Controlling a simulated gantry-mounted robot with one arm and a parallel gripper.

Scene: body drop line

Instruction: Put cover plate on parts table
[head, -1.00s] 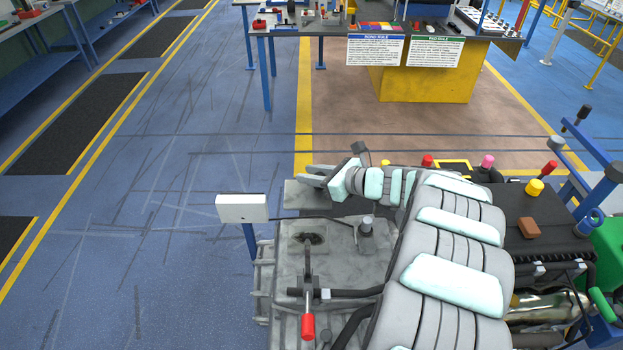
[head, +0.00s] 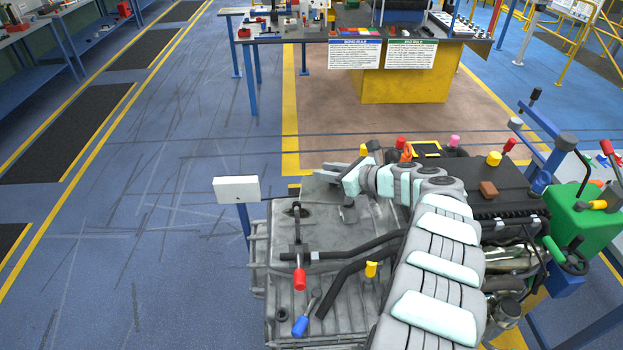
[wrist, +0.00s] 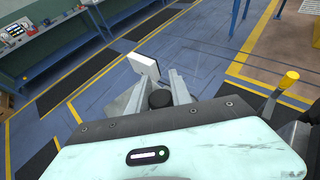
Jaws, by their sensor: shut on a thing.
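My gripper (head: 325,174) reaches away from me over the left side of the engine assembly. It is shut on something. A grey flat piece (head: 322,192), which looks like the cover plate, lies just under its fingers and blends with the grey metal below, so its edges are hard to tell. In the wrist view, a dark round knob (wrist: 159,98) shows between the fingers. A table with a dark top (head: 290,38) stands at the back, beyond the engine. I cannot tell for sure that it is the parts table.
The grey metal casing (head: 330,240) carries a red-handled lever (head: 299,279). A white box (head: 236,189) on a blue post stands left of it. A green unit (head: 583,222) is at the right. Blue benches (head: 65,60) line the far left. The blue floor between is clear.

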